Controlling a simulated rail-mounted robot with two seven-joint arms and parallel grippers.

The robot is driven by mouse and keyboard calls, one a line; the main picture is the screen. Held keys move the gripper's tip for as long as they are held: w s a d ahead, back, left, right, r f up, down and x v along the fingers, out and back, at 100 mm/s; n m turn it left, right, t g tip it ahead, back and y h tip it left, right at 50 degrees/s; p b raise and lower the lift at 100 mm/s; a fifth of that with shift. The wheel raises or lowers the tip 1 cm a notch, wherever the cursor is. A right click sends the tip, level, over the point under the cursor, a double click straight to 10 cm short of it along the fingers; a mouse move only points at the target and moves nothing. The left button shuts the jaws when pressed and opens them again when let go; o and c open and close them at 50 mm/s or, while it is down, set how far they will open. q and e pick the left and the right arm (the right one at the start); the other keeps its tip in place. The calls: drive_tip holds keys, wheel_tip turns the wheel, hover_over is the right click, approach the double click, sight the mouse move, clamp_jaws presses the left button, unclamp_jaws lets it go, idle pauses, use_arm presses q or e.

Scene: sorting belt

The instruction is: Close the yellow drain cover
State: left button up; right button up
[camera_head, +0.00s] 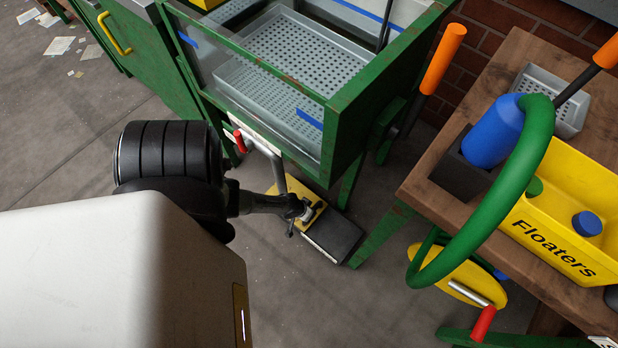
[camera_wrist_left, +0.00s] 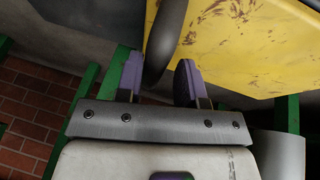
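A yellow plate (camera_head: 313,213), which looks like the drain cover, is low under the green-framed tank, beside a black block (camera_head: 333,236). My left arm reaches it from the left, and my left gripper (camera_head: 304,212) is right over or against the plate, partly hiding it. In the left wrist view a scuffed yellow panel (camera_wrist_left: 235,45) fills the upper right. A dark curved bar (camera_wrist_left: 166,40) comes down between the fingers of my left gripper (camera_wrist_left: 160,85), nearer the left finger. The fingers are apart, with a gap to the right finger. My right gripper is not in view.
The tank (camera_head: 340,110) with perforated trays is above the plate. A pipe with a red handle (camera_head: 240,140) is close to my arm. A wooden table (camera_head: 420,185) with a yellow "Floaters" bin (camera_head: 520,230) is at right. Below it is a yellow disc (camera_head: 440,285) with a red handle.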

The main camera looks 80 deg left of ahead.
use_arm(q)
drive_tip(key=shift+o, duration=1.1)
drive_tip(key=shift+r, duration=0.15)
drive_tip(key=shift+d+r+p, duration=0.1)
drive_tip(key=shift+r+p, duration=0.2)
drive_tip(key=shift+p, duration=0.15)
drive_tip(key=p+v, duration=1)
drive_tip(key=v, duration=0.3)
drive_tip(key=shift+s, duration=0.2)
drive_tip(key=shift+f, duration=0.1)
